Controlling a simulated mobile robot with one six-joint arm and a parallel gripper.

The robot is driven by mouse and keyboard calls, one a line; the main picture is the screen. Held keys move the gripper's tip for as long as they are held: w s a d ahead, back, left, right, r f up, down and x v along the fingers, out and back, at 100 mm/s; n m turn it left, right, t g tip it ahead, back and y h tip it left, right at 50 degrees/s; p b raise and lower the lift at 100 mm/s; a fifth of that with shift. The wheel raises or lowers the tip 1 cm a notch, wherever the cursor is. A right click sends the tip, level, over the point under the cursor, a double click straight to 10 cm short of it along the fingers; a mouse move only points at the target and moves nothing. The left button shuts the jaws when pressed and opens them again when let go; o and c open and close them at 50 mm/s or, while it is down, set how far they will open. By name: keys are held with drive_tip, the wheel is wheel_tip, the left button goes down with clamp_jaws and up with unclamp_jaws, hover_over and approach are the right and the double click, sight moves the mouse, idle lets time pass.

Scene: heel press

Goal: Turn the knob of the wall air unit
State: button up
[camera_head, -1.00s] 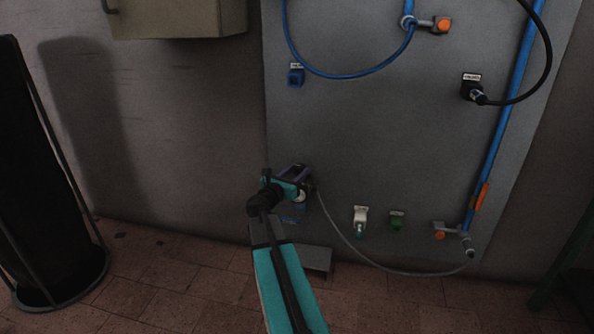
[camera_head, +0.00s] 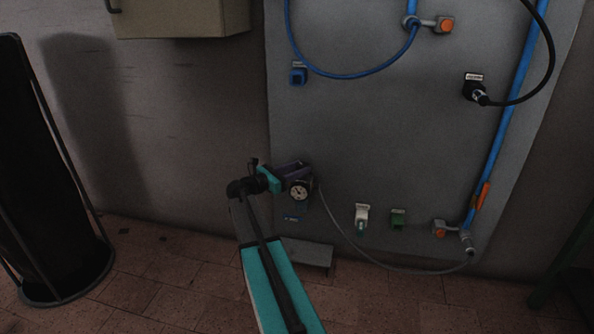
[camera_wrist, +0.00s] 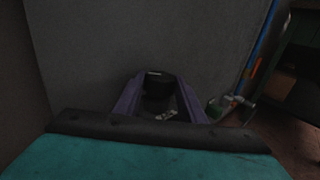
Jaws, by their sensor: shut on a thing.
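The wall air unit sits low on the grey panel, with its round white-faced gauge (camera_head: 299,191) showing just below my gripper. My gripper (camera_head: 301,169) reaches the unit from the left. In the wrist view its purple fingers (camera_wrist: 159,100) are shut on the black knob (camera_wrist: 158,84), one on each side. In the head view the gripper hides most of the knob. How far the knob is turned cannot be told.
A thin grey hose (camera_head: 353,247) runs from the unit to a fitting at the lower right. White (camera_head: 361,217) and green (camera_head: 398,219) sockets sit right of the unit. A grey box (camera_head: 311,255) lies below. A dark cylinder (camera_head: 45,180) in a frame stands at far left.

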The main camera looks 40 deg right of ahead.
drive_tip(key=shift+s+d, duration=0.15)
drive_tip(key=shift+s, duration=0.2)
drive_tip(key=o, duration=1)
drive_tip(key=shift+o, duration=0.2)
drive_tip(key=shift+w, duration=0.1)
drive_tip(key=shift+w+a, duration=0.1)
drive_tip(key=shift+a, duration=0.1)
drive_tip(key=shift+w+a, duration=0.15)
drive_tip(key=shift+a, duration=0.4)
drive_tip(key=w+a+p, duration=0.2)
drive_tip(key=a+p, duration=0.2)
drive_tip(key=a, duration=0.8)
drive_tip(key=shift+a, duration=0.15)
